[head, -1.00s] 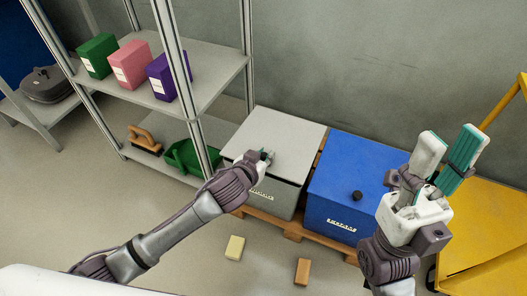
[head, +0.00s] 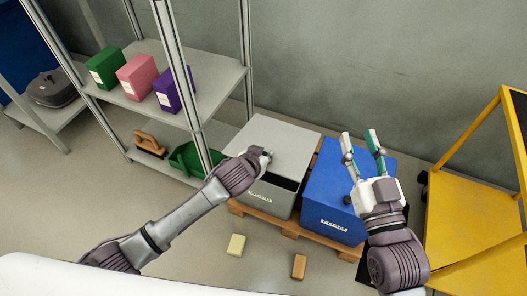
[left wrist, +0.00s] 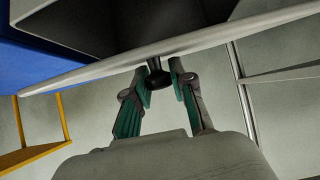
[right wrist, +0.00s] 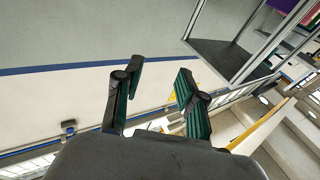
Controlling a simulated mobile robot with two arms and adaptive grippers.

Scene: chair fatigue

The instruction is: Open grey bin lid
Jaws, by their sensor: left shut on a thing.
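The grey bin (head: 265,198) stands on a wooden pallet, and its grey lid (head: 285,138) is tilted up, with a dark gap below its front edge. My left gripper (head: 265,156) is at that front edge. In the left wrist view the gripper (left wrist: 161,82) is shut on the lid's black knob (left wrist: 157,66), below the lid's pale edge (left wrist: 110,67). The bin's dark inside (left wrist: 130,22) shows beyond the edge. My right gripper (head: 361,138) is open and empty in front of the blue bin; its spread fingers (right wrist: 160,78) also show in the right wrist view.
A blue bin (head: 330,203) stands close on the right of the grey one. A metal shelf (head: 215,92) with several boxes is on the left. A yellow cart (head: 470,220) is at the right. A yellow block (head: 236,245) and an orange block (head: 299,266) lie on the floor.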

